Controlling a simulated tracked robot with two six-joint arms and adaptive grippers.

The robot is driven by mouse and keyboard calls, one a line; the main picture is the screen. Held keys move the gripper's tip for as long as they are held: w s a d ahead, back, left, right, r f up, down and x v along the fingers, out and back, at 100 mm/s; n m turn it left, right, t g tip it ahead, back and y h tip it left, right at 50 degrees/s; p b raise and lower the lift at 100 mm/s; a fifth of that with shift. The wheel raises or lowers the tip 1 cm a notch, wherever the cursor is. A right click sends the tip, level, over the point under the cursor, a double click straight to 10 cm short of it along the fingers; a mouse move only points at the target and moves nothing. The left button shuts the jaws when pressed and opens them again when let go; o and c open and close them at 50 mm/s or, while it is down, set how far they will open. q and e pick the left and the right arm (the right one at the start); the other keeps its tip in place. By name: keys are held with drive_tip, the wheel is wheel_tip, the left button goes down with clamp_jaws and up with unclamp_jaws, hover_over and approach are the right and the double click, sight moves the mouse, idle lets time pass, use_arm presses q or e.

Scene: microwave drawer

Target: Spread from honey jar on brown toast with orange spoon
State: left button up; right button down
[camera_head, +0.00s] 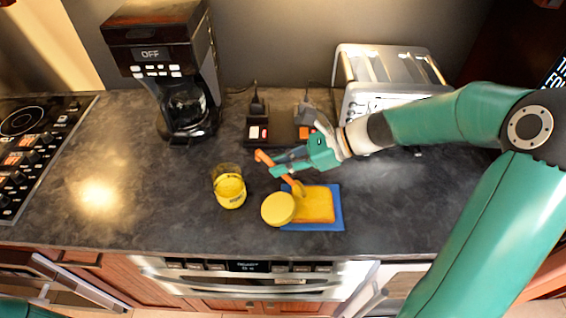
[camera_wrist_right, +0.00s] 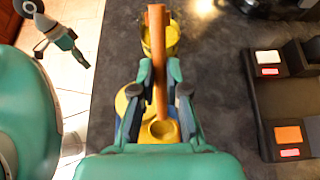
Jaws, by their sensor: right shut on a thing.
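The honey jar (camera_head: 229,190), clear with yellow contents, stands open on the dark counter; it also shows in the wrist view (camera_wrist_right: 171,42). Brown toast (camera_head: 318,206) lies on a blue mat (camera_head: 338,208) to its right. My right gripper (camera_head: 278,172) is shut on the orange spoon (camera_head: 264,158). The spoon's bowl (camera_wrist_right: 162,130) points down at the toast's far left edge; whether it touches cannot be told. My left gripper (camera_wrist_right: 62,42) shows small in the wrist view, away from the counter, its jaws unclear.
A coffee maker (camera_head: 168,62) stands at the back left, a power strip (camera_head: 280,130) at the back middle, a toaster (camera_head: 388,78) at the back right. The counter left of the jar is clear.

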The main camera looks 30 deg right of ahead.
sight(266, 155)
drive_tip(key=shift+r+p, duration=2.15)
drive_tip(key=shift+r, duration=1.35)
